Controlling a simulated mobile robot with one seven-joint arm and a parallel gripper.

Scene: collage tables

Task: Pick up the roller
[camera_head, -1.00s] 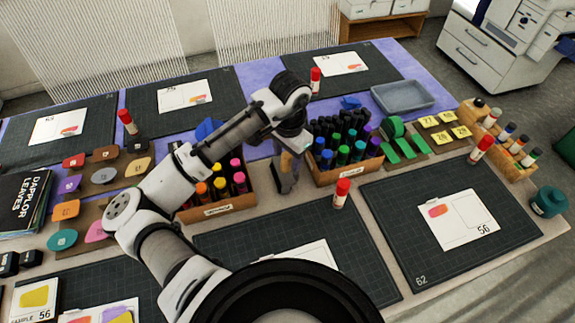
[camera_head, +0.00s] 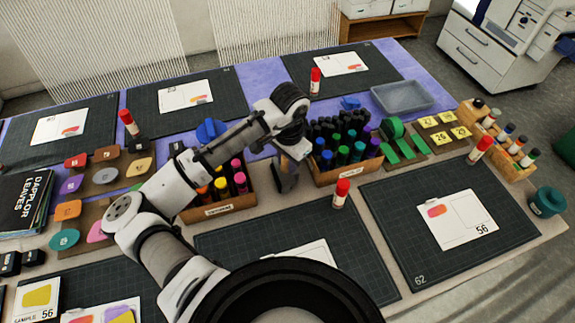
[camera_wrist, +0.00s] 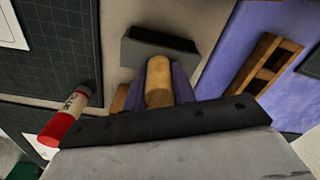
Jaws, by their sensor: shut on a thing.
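The roller has a tan wooden handle (camera_wrist: 158,78) and a dark grey head (camera_wrist: 140,50), both showing in the wrist view. My gripper (camera_wrist: 160,92) is shut on the handle, with a finger on each side of it. In the head view my gripper (camera_head: 287,162) is at the middle of the table, between the two marker boxes. The roller's grey part (camera_head: 287,181) shows just below it there, and the handle is mostly hidden by the gripper. I cannot tell whether the roller touches the table.
A box of warm-coloured markers (camera_head: 219,211) stands left of my gripper, and a box of darker markers (camera_head: 347,177) stands right. A red-capped glue stick (camera_head: 341,194) stands close in front. Cutting mats (camera_head: 440,265) surround them. A grey tray (camera_head: 402,97) is at the back right.

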